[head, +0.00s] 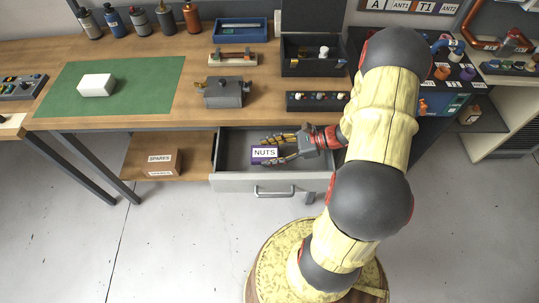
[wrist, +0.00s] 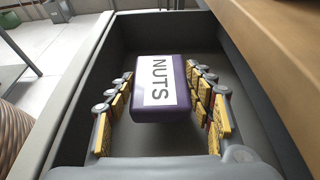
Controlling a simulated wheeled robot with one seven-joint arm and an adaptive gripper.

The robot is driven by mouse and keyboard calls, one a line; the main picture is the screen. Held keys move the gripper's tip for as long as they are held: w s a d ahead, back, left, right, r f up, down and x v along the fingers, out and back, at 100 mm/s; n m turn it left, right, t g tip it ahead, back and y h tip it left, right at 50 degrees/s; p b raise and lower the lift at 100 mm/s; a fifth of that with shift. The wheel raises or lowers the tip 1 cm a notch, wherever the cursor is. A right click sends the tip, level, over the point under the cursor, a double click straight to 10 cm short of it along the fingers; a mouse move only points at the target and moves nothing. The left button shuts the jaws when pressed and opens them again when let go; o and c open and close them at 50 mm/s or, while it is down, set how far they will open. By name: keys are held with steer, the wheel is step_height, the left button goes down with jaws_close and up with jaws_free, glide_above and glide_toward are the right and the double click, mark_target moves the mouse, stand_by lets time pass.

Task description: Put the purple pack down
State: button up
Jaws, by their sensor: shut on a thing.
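The purple pack (wrist: 162,112) has a white label reading NUTS and shows between the fingers of my gripper (wrist: 160,90) in the wrist view. In the head view the pack (head: 264,161) is inside the open grey drawer (head: 225,182) under the workbench. My gripper (head: 278,147) reaches into the drawer from the right and is shut on the pack's two sides. Drawer floor shows around the pack in the wrist view. I cannot tell whether the pack touches the floor.
The drawer walls stand close around my gripper, and the bench edge (wrist: 285,60) overhangs on the right in the wrist view. A SPARES box (head: 160,162) sits on a low shelf at left. A green mat (head: 135,90) with a white block (head: 96,85) lies on the bench.

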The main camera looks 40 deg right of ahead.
steer(key=shift+f, duration=0.3)
steer(key=shift+f, duration=0.5)
steer(key=shift+f, duration=0.1)
steer(key=o, duration=1.3)
steer(key=shift+c, duration=0.2)
steer(key=shift+o, duration=0.2)
